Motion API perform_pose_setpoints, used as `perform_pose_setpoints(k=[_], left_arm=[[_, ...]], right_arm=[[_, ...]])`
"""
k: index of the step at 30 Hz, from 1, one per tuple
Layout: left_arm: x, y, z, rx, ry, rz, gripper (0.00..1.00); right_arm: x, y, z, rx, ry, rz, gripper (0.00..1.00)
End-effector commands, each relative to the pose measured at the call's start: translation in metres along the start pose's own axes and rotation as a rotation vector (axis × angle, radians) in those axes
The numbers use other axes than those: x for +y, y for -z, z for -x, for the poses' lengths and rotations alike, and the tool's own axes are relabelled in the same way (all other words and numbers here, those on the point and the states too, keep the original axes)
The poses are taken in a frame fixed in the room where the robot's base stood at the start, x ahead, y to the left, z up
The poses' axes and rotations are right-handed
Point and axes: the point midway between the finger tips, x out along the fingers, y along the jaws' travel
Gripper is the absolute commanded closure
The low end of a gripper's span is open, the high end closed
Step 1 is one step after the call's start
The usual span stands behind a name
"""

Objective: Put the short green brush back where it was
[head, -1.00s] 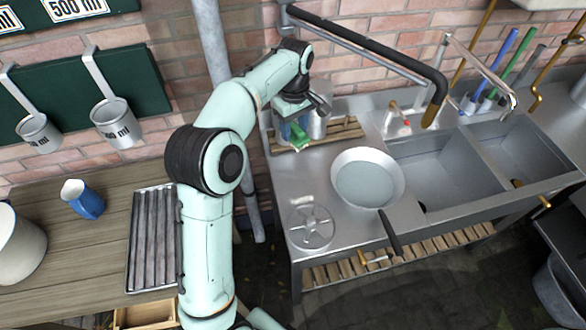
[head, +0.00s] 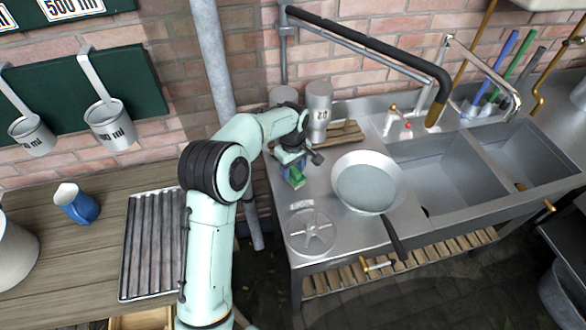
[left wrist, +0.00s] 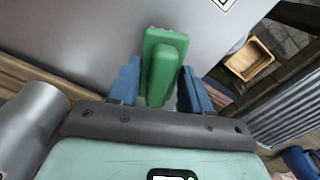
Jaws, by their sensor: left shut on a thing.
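The short green brush (head: 296,178) is between the fingers of my left gripper (head: 292,170), over the left end of the steel counter. In the left wrist view the green brush (left wrist: 162,65) stands out between the two blue fingers of my gripper (left wrist: 160,88), which is shut on it. Its lower end is hidden by the gripper. I cannot tell whether the brush touches the counter. My right gripper is not in view.
A steel canister (head: 318,105) and a wooden rack (head: 346,134) stand behind the gripper. A pan (head: 367,184) and a round wheel-like drain (head: 311,233) are nearby. Long blue (head: 503,55) and green (head: 523,66) handles stand behind the double sink (head: 450,170).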

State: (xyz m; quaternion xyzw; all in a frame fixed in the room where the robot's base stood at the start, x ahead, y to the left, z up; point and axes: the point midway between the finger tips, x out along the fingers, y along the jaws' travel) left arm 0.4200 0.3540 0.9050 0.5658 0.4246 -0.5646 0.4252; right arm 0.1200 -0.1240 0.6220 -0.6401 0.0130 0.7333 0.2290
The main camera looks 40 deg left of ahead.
Motion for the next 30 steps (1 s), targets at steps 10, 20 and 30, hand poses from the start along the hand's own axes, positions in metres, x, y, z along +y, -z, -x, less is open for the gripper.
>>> perform_pose_setpoints(k=[10,20,30], left_arm=[[0.000,0.000,-0.003,0.000,0.000,0.000,0.80],[0.000,0.000,-0.003,0.000,0.000,0.000,0.26],[0.002,0.000,0.035,0.002,-0.006,0.000,0.26]], right_arm=[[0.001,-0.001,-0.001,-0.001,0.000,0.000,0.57],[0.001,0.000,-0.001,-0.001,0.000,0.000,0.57],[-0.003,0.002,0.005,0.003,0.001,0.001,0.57]])
